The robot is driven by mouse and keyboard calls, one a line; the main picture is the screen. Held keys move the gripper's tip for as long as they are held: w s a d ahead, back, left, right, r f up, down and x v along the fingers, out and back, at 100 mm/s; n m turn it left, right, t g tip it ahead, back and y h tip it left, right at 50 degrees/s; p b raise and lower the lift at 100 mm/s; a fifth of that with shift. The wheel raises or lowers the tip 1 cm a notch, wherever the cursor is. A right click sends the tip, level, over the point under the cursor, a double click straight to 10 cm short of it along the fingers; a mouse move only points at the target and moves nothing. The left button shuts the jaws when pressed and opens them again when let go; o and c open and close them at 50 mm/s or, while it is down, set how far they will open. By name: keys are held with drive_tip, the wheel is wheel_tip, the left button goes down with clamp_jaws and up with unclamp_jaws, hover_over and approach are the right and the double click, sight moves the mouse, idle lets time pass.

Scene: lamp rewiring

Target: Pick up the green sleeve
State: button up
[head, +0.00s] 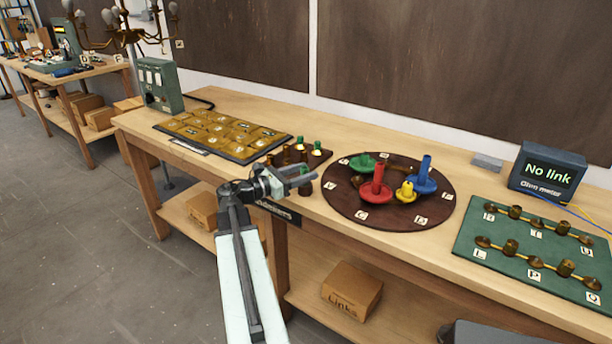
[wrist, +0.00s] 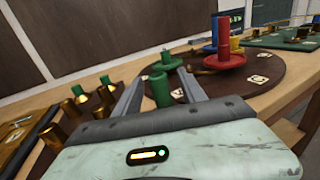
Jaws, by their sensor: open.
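My gripper (head: 298,180) is open above the front edge of the bench, between the small dark board and the round brown board. In the wrist view a green cylinder (wrist: 160,90) stands between the open fingers (wrist: 160,88), with no clear contact. In the head view a dark green piece (head: 305,187) shows just below my gripper, partly hidden by it. A green flanged piece (head: 362,163) lies on the far left of the round board and also shows in the wrist view (wrist: 168,62). I cannot tell for certain which green piece is the sleeve.
The round brown board (head: 340,205) also holds red (head: 377,186), blue (head: 425,175) and yellow (head: 405,193) flanged pieces. The small dark board (head: 322,158) carries brass posts and green-topped pieces (head: 301,143). A gold panel (head: 222,134) lies left, a green board (head: 515,254) right.

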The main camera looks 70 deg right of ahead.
drive_tip(key=x, duration=0.3)
drive_tip(key=shift+s+d, duration=0.2)
drive_tip(key=shift+d, duration=0.1)
clamp_jaws()
drive_tip(key=shift+r, duration=0.1)
wheel_tip(320, 180, up, 10)
drive_tip(key=p, duration=1)
drive_tip(key=shift+a, duration=0.1)
